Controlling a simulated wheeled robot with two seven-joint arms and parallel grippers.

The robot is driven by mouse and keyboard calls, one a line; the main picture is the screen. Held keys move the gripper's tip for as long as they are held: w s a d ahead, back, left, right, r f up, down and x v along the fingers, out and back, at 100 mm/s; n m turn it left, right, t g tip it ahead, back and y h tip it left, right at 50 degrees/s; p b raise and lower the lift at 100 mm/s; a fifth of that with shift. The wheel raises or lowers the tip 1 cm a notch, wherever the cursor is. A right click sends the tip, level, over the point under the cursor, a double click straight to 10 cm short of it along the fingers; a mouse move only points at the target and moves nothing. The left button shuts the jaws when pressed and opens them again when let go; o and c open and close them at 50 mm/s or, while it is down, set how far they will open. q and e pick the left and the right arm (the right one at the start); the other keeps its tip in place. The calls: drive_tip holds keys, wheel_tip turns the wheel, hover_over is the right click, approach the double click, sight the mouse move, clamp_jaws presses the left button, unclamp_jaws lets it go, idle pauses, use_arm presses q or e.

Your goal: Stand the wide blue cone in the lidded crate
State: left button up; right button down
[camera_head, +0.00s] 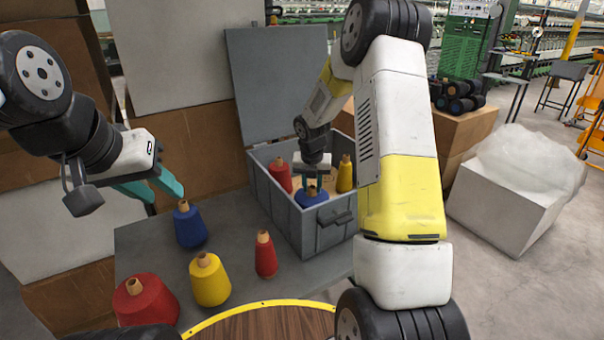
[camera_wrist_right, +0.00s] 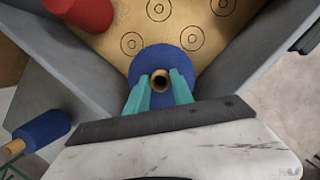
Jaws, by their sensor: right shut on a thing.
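The wide blue cone (camera_head: 312,198) is inside the grey lidded crate (camera_head: 290,215), near its front wall. My right gripper (camera_head: 311,181) reaches down into the crate and is shut on the cone's top. In the right wrist view the blue cone (camera_wrist_right: 152,62) sits between the teal fingers (camera_wrist_right: 160,88), its tan tip pointing at the camera. I cannot tell whether its base touches the crate floor. The crate's lid (camera_head: 278,85) stands open at the back. My left gripper (camera_head: 150,188) is open and empty, above a narrower blue cone (camera_head: 189,228) on the table.
A red cone (camera_head: 279,176) and a yellow cone (camera_head: 345,174) stand in the crate. Its floor (camera_wrist_right: 115,25) has ring marks. Outside on the table (camera_head: 140,240) are a wide red cone (camera_head: 146,302), a yellow cone (camera_head: 209,282) and a slim red cone (camera_head: 265,258).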

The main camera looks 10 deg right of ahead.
drive_tip(key=shift+w+f, duration=0.1)
drive_tip(key=shift+f, duration=0.2)
idle(0.6)
drive_tip(key=c, duration=1)
unclamp_jaws()
drive_tip(key=shift+f, duration=0.15)
drive_tip(key=shift+v, duration=4)
drive_tip(key=s+r+m+t, duration=0.2)
drive_tip(key=s+r+m, duration=1.1)
drive_tip(key=r+m, duration=0.15)
drive_tip(key=s+a+r+m+y, duration=0.1)
drive_tip(key=s+m, duration=0.4)
drive_tip(key=s, duration=0.1)
drive_tip(key=s+a+r+m+t+y, duration=0.1)
drive_tip(key=s+r+m, duration=0.1)
drive_tip(key=s+m, duration=0.4)
drive_tip(key=s+a+r+m+y, duration=0.1)
drive_tip(key=s+a+m, duration=0.1)
drive_tip(key=s+m, duration=0.4)
drive_tip(key=shift+r+m, duration=0.25)
drive_tip(key=shift+r, duration=0.15)
